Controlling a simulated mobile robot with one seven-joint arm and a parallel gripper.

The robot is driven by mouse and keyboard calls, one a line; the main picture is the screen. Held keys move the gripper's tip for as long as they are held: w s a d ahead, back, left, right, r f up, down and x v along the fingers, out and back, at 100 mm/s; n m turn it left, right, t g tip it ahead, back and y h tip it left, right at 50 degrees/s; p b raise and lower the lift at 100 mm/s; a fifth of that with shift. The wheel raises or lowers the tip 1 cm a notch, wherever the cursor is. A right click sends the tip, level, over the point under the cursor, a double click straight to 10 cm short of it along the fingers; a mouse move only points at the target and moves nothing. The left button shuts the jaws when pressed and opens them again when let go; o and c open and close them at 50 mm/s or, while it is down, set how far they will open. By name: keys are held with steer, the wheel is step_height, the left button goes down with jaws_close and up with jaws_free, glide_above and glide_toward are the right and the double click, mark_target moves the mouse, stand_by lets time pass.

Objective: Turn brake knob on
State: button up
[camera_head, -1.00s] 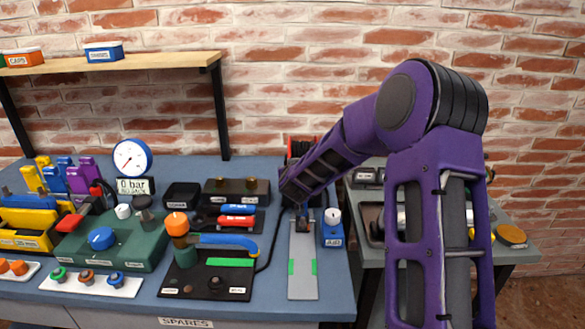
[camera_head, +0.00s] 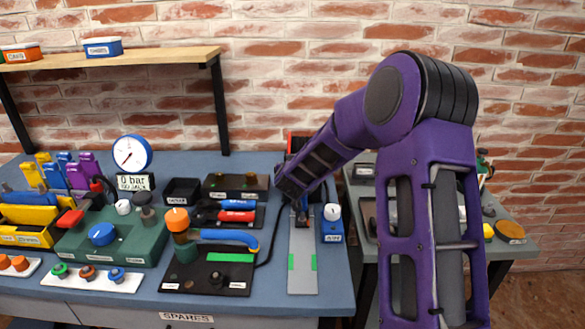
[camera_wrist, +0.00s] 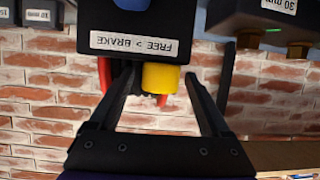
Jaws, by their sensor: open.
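A yellow knob (camera_wrist: 160,78) shows in the wrist view under a dark box (camera_wrist: 140,15) with an upside-down label, FREE > BRAKE (camera_wrist: 134,44). My gripper (camera_wrist: 161,86) is open, with one finger left of the knob and one right of it. Gaps show on both sides in the picture; I cannot tell how deep the knob sits between the fingers. A red part (camera_wrist: 105,75) shows behind the left finger. In the head view my arm hides the knob and most of my gripper.
A dark block marked 30 mm (camera_wrist: 265,20) is at the upper right of the wrist view. In the head view, a grey plate with green marks (camera_head: 302,262) and a blue box with a white dial (camera_head: 332,226) are near my arm's end. A gauge (camera_head: 132,153) stands left.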

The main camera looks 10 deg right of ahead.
steer(key=p+v, duration=0.1)
steer(key=v, duration=1.6)
steer(key=shift+s, duration=0.2)
steer(key=shift+a, duration=0.15)
